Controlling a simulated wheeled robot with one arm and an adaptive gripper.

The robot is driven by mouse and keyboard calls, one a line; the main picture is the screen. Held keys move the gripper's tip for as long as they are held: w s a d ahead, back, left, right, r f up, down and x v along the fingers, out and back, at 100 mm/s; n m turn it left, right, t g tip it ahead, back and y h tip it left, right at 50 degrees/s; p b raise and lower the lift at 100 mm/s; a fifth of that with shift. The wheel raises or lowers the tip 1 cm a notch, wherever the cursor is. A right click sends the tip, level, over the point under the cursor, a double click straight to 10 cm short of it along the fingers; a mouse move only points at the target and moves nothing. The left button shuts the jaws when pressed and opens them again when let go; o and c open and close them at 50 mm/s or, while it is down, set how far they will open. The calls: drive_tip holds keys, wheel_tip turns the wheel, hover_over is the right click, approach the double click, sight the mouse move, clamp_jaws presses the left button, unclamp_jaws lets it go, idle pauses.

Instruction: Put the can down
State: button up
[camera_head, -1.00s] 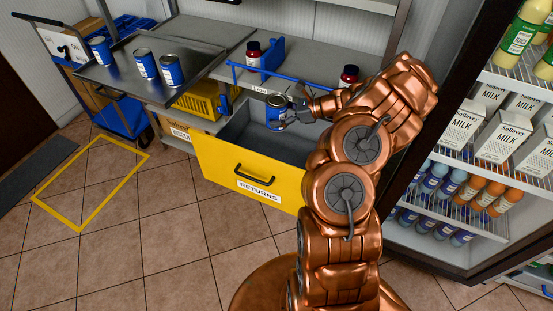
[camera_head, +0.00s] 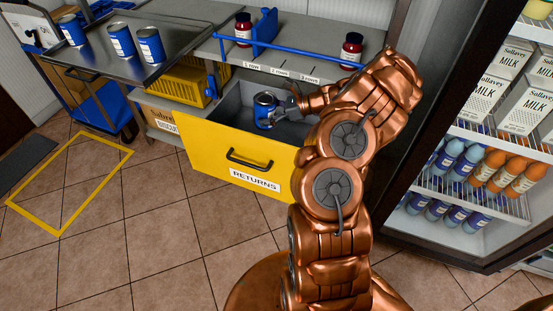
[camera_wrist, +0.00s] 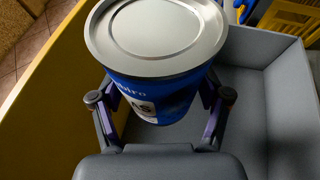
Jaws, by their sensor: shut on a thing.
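A blue can (camera_head: 264,108) with a silver lid is held upright in my gripper (camera_head: 277,114). It also shows in the wrist view (camera_wrist: 157,35), between the two fingers of my gripper (camera_wrist: 157,88). The can is over the open yellow RETURNS drawer (camera_head: 213,150), its lower part inside the grey-lined opening. The drawer's grey inner wall shows in the wrist view (camera_wrist: 268,55). The can's base is hidden, so I cannot tell whether it touches the drawer floor.
Several blue cans stand on a metal tray (camera_head: 180,50) at upper left. A yellow crate (camera_head: 185,83) is left of the drawer. A drinks fridge (camera_head: 440,200) stands at right.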

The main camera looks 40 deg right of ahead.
wheel_tip(320, 180, down, 18)
drive_tip(key=b, duration=0.7)
drive_tip(key=shift+b, duration=0.35)
drive_tip(key=shift+f, duration=0.1)
drive_tip(key=shift+f, duration=0.3)
drive_tip(key=shift+f+b, duration=0.25)
drive_tip(key=shift+b, duration=0.05)
drive_tip(key=o, duration=1.6)
drive_tip(key=shift+r, duration=0.1)
drive_tip(key=v, duration=0.4)
drive_tip(key=p+v, duration=0.1)
drive_tip(key=v, duration=0.3)
drive_tip(key=r+v, duration=0.1)
drive_tip(key=v, duration=0.3)
drive_tip(key=shift+p, duration=0.35)
